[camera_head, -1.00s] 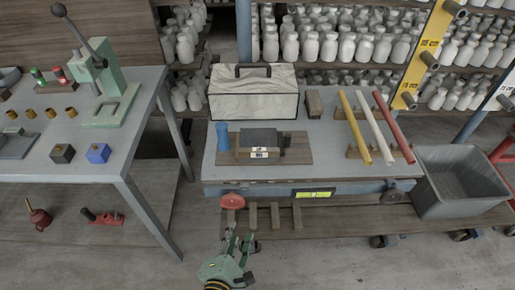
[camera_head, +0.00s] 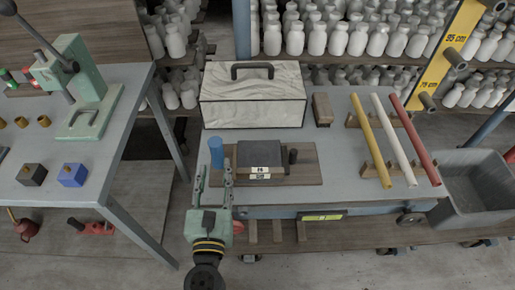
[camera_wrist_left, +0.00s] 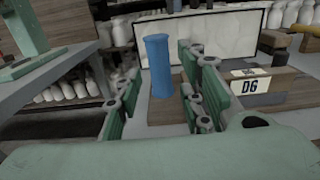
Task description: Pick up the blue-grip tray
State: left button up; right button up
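The blue-grip tray (camera_head: 311,178) is a flat wooden board on the blue-grey cart. A blue upright cylinder grip (camera_head: 216,152) stands at its left end and a dark grip (camera_head: 292,157) at its right. A dark labelled block (camera_head: 258,155) sits between them. My left gripper (camera_head: 214,174) is open and empty, just in front of the tray's left end. In the left wrist view, the blue grip (camera_wrist_left: 158,68) shows beyond and between the spread fingers (camera_wrist_left: 158,95). No contact shows. My right gripper is not in view.
A marbled case (camera_head: 253,102) with a dark handle stands behind the tray. A small brown block (camera_head: 322,109) and yellow, white and red rods (camera_head: 393,127) lie right of it. A workbench (camera_head: 120,120) with a green press is at left. A grey bin (camera_head: 478,190) is at right.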

aim_at(215, 153)
pick_arm(q)
jog(key=shift+w, duration=0.2)
jog(key=shift+w+r+p, duration=0.2)
jog(key=shift+w+p, duration=0.2)
jog(key=shift+w, duration=0.35)
jog(key=shift+w+r+p, duration=0.2)
jog(key=shift+w+p, duration=0.2)
jog(key=shift+w, duration=0.35)
jog(key=w+p, duration=0.1)
jog(key=w, duration=0.3)
jog(key=shift+w+p, duration=0.25)
jog(key=shift+p, duration=0.05)
jog(key=shift+w+a, duration=0.1)
jog(key=c, duration=0.9)
grip_shut()
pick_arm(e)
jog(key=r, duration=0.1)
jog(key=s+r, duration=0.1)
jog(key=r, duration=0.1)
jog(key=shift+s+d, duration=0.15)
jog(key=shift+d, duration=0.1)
pick_arm(q)
jog(key=shift+r, duration=0.1)
